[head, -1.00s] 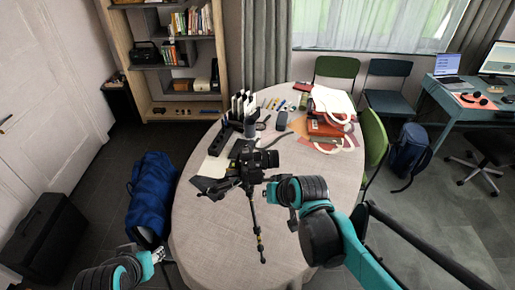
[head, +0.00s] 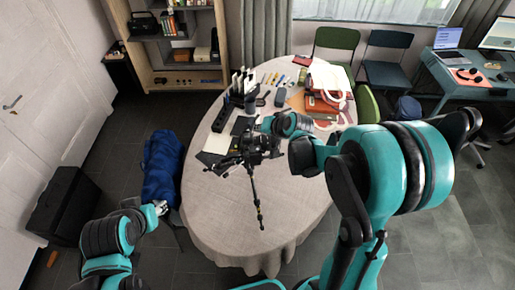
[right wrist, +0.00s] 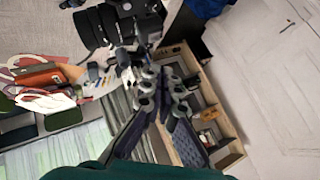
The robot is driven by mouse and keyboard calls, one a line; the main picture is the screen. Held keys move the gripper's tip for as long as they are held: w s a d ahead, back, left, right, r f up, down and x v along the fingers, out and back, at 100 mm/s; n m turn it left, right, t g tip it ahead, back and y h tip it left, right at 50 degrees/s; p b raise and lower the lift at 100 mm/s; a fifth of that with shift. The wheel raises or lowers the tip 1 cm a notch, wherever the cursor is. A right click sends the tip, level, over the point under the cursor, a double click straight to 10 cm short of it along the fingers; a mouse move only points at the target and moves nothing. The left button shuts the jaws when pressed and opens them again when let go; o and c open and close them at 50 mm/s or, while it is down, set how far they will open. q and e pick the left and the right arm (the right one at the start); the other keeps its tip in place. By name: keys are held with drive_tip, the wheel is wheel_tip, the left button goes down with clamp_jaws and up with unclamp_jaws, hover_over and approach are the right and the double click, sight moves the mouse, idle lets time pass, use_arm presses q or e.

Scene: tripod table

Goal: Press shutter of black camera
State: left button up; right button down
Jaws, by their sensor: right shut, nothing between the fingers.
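The black camera (head: 258,143) stands upright on a small tripod (head: 257,195) on the cloth-covered table (head: 215,215). In the right wrist view the camera (right wrist: 105,25) fills the top, with its lens to the left. My right gripper (right wrist: 158,80) is shut and empty, with its fingertips just below the camera body in that view. I cannot tell whether they touch it. In the head view the right gripper (head: 268,130) is at the camera's upper right, its tips partly hidden. My left gripper (head: 160,207) hangs beside the table's left edge; its jaws are too small to read.
A red-orange bag (head: 322,103) lies at the table's back right. A blue duffel (head: 162,165) lies on the floor left. The table front is mostly clear.

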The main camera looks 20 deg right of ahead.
drive_tip(key=shift+f, duration=0.15)
drive_tip(key=b, duration=0.6)
hover_over(259, 151)
wheel_tip(259, 151, down, 8)
drive_tip(key=shift+r, duration=0.1)
drive_tip(key=shift+f+b, duration=0.35)
drive_tip(key=shift+b, duration=0.1)
idle(0.6)
drive_tip(key=shift+f+b, duration=0.4)
drive_tip(key=shift+b, duration=0.15)
drive_tip(key=shift+f+b, duration=0.25)
drive_tip(key=shift+b, duration=0.05)
idle(0.3)
drive_tip(key=shift+r, duration=0.15)
drive_tip(key=shift+r+p, duration=0.5)
drive_tip(key=shift+r, duration=0.1)
